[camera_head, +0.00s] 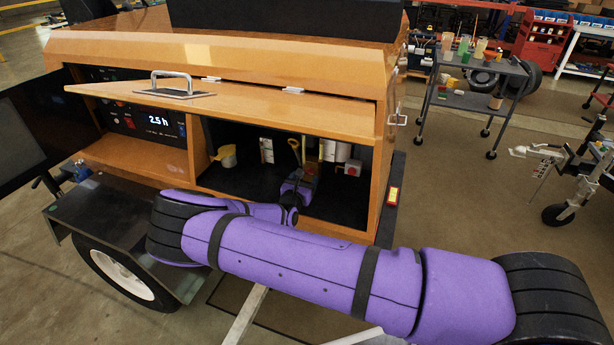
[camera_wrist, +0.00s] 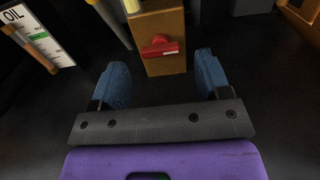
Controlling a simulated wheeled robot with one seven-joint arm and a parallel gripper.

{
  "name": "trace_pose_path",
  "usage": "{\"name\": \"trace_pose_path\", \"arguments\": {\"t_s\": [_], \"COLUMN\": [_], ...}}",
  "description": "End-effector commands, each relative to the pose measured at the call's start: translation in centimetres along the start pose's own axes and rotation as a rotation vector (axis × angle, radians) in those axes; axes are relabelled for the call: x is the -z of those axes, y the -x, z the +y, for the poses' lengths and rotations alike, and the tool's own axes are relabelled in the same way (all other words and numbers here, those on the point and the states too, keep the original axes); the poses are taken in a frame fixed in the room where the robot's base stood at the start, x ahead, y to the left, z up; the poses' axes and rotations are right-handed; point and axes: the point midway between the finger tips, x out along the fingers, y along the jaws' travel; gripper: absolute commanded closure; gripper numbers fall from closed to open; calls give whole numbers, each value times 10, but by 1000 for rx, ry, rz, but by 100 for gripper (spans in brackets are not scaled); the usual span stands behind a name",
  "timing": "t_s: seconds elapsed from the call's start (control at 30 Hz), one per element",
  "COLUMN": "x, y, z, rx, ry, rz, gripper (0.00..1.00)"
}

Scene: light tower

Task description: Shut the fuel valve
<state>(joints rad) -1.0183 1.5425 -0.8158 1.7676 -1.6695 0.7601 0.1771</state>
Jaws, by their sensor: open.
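A red handle (camera_wrist: 159,47) sits on the front of a tan-orange block (camera_wrist: 162,22) in the wrist view; I take it for the fuel valve. The handle lies roughly crosswise in that picture. My gripper (camera_wrist: 161,62) is open, its two blue fingers apart on either side of the block's lower end. The handle is ahead of the fingertips, between their lines, and nothing is held. In the head view my gripper (camera_head: 300,180) is inside the open compartment of the orange cabinet (camera_head: 220,52), partly hiding the valve area.
An OIL label (camera_wrist: 38,35) and a yellow-orange stick (camera_wrist: 30,47) are at left in the wrist view. A yellow funnel-like cup (camera_head: 226,156) and a pale box with a red knob (camera_head: 352,168) flank my gripper. The raised door (camera_head: 250,105) hangs above.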

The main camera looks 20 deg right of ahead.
Motion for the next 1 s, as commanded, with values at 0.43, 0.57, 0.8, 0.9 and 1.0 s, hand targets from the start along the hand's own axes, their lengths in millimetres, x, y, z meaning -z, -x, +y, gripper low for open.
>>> {"name": "trace_pose_path", "arguments": {"t_s": [0.43, 0.57, 0.8, 0.9, 1.0], "x": [0, 0, 0, 0, 0], "y": [-27, -27, -27, -27, -27], "z": [0, 0, 0, 0, 0], "rx": [0, 0, 0, 0, 0], "ry": [-1, -1, -2, -1, 5], "rz": [1, 1, 1, 1, 1], "gripper": [30, 30, 79, 79, 79]}}
